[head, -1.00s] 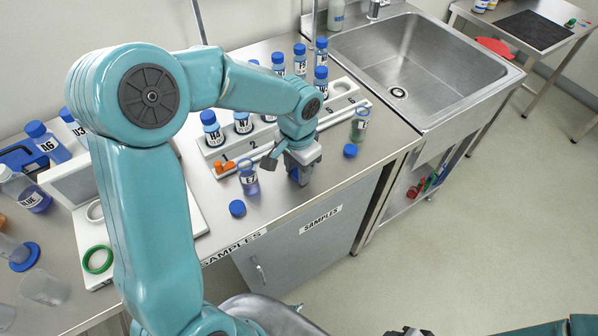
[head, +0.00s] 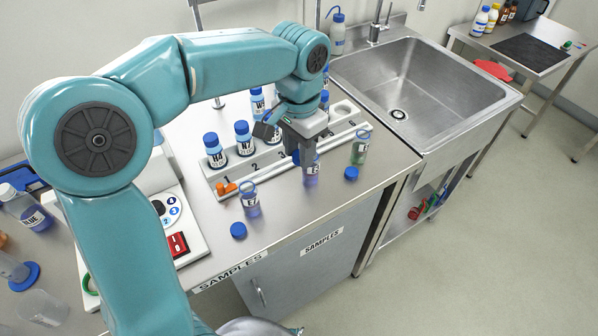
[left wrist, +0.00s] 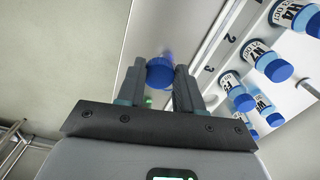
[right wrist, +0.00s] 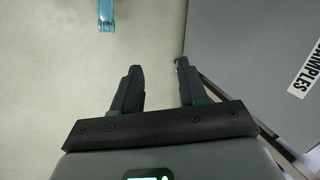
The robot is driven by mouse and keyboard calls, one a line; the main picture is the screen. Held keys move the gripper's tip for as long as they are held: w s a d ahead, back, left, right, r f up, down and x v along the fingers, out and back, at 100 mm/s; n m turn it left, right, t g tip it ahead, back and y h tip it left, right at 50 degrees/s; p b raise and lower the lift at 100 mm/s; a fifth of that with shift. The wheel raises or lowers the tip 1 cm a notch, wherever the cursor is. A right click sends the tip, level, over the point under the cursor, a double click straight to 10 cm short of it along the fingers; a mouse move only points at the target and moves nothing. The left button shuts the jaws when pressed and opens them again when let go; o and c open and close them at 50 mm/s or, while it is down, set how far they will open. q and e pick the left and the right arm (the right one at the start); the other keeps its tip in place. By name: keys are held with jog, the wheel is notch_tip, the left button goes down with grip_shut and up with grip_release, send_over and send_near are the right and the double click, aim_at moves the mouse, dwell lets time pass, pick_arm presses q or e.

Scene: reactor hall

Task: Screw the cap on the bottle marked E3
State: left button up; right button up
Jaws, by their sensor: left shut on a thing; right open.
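My left gripper (head: 306,158) is shut on a blue cap, which shows between the fingertips in the left wrist view (left wrist: 160,73). A small open bottle with blue-purple liquid (head: 312,176) stands right below it on the bench. Its label is too small to read, and the gripper hides its top, so I cannot tell whether cap and bottle touch. The open bottle marked E7 (head: 251,202) stands to the left. My right gripper (right wrist: 157,76) is open and empty over the floor.
Loose blue caps lie in front of E7 (head: 238,231) and by the green bottle (head: 351,173). A white numbered rack (head: 222,186) with several blue-capped bottles lies behind. The sink (head: 455,100) is at right. The bench front is mostly clear.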

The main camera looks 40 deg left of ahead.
pick_arm(q)
notch_tip(320, 180, up, 6)
jog(key=shift+r, duration=0.1)
dwell(0.4)
